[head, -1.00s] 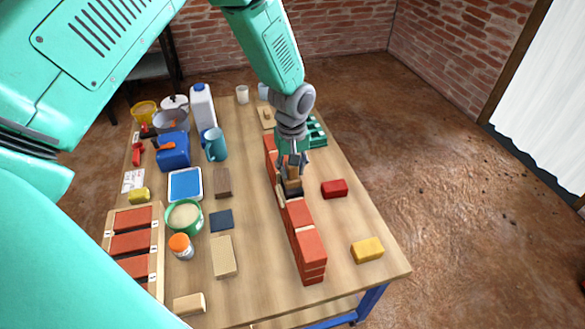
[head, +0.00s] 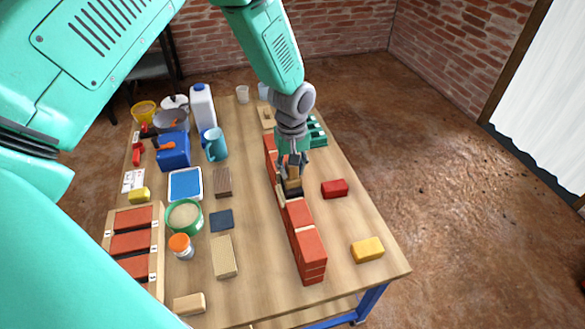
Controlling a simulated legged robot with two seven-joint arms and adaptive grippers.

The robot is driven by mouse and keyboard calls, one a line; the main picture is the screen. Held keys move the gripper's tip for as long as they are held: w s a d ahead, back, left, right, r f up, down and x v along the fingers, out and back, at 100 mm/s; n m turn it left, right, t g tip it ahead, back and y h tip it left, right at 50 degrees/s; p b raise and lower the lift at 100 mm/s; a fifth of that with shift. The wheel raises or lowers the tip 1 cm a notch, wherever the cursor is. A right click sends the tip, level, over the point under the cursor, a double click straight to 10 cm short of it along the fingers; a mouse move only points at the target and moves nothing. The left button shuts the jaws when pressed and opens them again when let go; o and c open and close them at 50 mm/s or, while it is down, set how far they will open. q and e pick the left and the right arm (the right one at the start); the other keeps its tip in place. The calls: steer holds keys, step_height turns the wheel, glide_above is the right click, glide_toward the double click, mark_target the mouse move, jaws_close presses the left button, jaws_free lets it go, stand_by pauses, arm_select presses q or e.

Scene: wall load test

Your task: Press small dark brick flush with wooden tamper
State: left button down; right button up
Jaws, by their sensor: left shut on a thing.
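The left gripper (head: 292,166) is over the middle of the red brick wall (head: 306,240), pointing down. It is shut on the wooden tamper (head: 293,184), a small brown block. The small dark brick (head: 293,194) sits in the gap in the wall's top row, directly under the tamper. The tamper looks to be at or on the dark brick; I cannot tell whether they touch, nor whether the brick is flush. The gripper and tamper hide part of the wall behind. My right gripper is not in view.
A red block (head: 334,188) and a yellow block (head: 367,249) lie right of the wall. Left of it are a tan board (head: 223,256), a dark blue square (head: 221,220), a green tub (head: 184,217) and a brick tray (head: 157,240). A teal mug (head: 214,145) stands further back.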

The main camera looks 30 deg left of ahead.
arm_select(q)
steer(key=shift+r+p, duration=3.15)
steer(key=shift+r, duration=0.4)
